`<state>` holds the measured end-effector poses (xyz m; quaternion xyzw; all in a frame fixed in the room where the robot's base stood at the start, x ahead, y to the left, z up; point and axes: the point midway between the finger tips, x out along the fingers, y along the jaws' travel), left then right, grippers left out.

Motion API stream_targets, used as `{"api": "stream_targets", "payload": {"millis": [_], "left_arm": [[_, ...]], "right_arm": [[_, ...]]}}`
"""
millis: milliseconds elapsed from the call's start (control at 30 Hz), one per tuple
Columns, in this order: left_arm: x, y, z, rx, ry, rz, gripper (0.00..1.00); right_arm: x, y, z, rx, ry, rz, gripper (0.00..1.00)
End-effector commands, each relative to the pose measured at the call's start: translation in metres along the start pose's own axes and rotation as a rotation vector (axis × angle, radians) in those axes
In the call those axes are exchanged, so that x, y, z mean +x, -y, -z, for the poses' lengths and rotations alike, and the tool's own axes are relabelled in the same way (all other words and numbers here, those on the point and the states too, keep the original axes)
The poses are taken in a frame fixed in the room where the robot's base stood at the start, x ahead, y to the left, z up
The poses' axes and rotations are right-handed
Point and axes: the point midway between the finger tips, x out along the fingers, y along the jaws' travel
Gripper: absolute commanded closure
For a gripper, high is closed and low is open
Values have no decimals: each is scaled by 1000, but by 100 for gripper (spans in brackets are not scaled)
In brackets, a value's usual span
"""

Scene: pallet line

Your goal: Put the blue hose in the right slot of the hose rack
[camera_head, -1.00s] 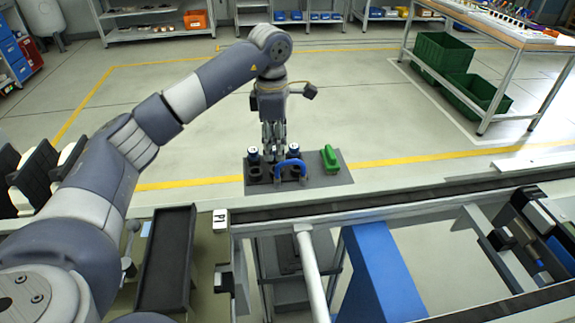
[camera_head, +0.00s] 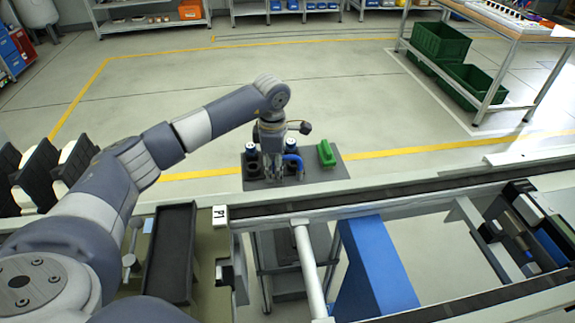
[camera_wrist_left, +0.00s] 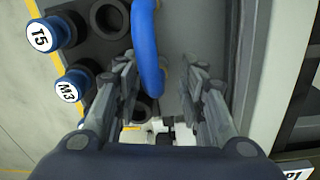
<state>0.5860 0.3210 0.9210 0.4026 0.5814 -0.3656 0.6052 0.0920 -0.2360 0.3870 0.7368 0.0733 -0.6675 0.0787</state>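The blue hose (camera_head: 296,160) is a bent tube on a dark board across the conveyor rail. In the left wrist view the blue hose (camera_wrist_left: 148,55) runs between my fingers, closer to the left one, with a gap to the right one. My left gripper (camera_head: 275,177) is low over the board at the hose, and part of the hose is hidden behind it. In the wrist view the left gripper (camera_wrist_left: 165,78) has its fingers apart. A green hose (camera_head: 326,154) stands at the right of the board. I cannot tell which thing is the hose rack. My right gripper is out of view.
The dark board (camera_head: 330,175) also holds two blue-capped parts, labelled T5 (camera_wrist_left: 42,36) and M3 (camera_wrist_left: 70,88). The conveyor rail (camera_head: 400,198) runs in front. A black tray (camera_head: 170,255) lies at the left. Several parts (camera_head: 535,240) sit at the right.

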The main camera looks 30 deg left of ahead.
Motion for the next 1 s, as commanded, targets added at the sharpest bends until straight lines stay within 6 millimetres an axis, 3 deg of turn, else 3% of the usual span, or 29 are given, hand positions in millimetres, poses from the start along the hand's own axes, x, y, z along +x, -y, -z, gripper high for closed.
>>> {"api": "stream_targets", "payload": {"millis": [167, 333, 767, 1000], "left_arm": [[0, 0, 0, 0, 0, 0, 62], [0, 0, 0, 0, 0, 0, 100], [-2, 0, 0, 0, 1, -1, 100], [-36, -4, -1, 0, 4, -6, 100]], "right_arm": [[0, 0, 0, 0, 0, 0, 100], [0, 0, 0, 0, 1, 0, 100], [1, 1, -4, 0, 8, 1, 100], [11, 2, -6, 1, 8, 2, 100]]}}
